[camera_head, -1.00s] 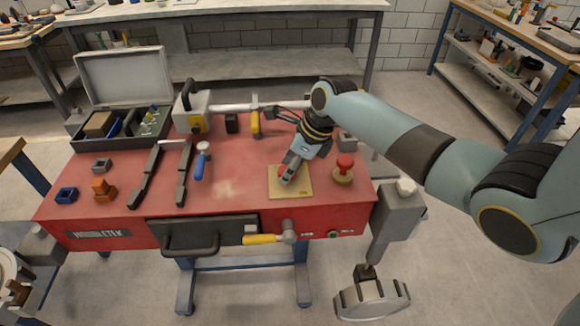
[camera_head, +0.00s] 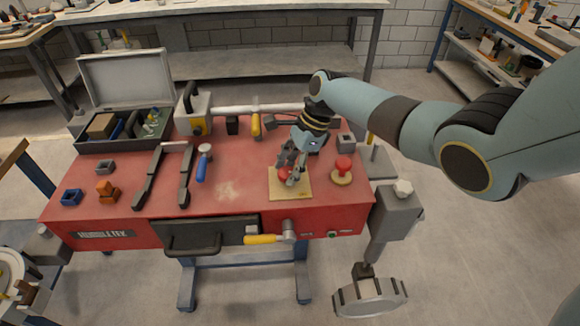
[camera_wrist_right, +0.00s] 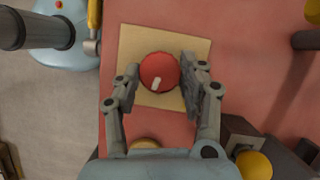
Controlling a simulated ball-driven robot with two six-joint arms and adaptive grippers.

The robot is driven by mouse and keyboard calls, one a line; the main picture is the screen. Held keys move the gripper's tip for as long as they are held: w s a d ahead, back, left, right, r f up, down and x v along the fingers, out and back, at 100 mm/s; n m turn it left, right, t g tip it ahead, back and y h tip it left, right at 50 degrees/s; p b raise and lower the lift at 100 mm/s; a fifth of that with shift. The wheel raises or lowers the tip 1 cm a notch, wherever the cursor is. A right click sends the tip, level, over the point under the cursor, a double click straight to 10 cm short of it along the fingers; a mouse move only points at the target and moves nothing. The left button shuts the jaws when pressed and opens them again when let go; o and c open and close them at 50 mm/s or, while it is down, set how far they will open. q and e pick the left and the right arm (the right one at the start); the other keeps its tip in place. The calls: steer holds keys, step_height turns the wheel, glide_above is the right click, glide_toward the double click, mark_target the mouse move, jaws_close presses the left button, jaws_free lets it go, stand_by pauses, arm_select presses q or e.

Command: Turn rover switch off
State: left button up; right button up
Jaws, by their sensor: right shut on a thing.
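The rover switch appears to be the round red knob (camera_wrist_right: 158,70) with a white mark, on a square tan plate (camera_head: 276,190) at the front right of the red bench top. The white mark points down and slightly left in the right wrist view. My right gripper (camera_head: 292,177) is over the plate, with its fingers on either side of the knob and shut on it. In the right wrist view the fingers (camera_wrist_right: 158,78) flank the knob, and the plate (camera_wrist_right: 140,40) lies beneath. My left gripper is not in view.
A red mushroom-shaped button (camera_head: 343,165) stands just right of the plate. A yellow-handled lever (camera_head: 262,239) is on the bench front. Black bars (camera_head: 185,175), a blue-handled tool (camera_head: 202,168) and an open case (camera_head: 125,125) are on the left. Bare red surface lies left of the plate.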

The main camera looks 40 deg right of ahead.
steer(key=n+g, duration=0.1)
steer(key=n, duration=0.1)
steer(key=n+b, duration=0.1)
steer(key=n, duration=0.1)
steer(key=shift+w+n+g, duration=0.15)
steer(key=shift+n+g, duration=0.15)
steer(key=shift+g, duration=0.1)
steer(key=n+b, duration=0.1)
steer(key=n, duration=0.1)
steer(key=n+g+b, duration=0.1)
steer(key=n, duration=0.1)
steer(key=shift+w+f+g, duration=0.1)
steer(key=shift+g, duration=0.2)
steer(key=shift+n+g+h+b, duration=0.35)
steer(key=shift+n+b, duration=0.25)
steer(key=shift+n, duration=0.6)
steer(key=o, duration=1.2)
steer(key=shift+w, duration=0.1)
steer(key=v, duration=1.2)
steer(key=shift+a, duration=0.1)
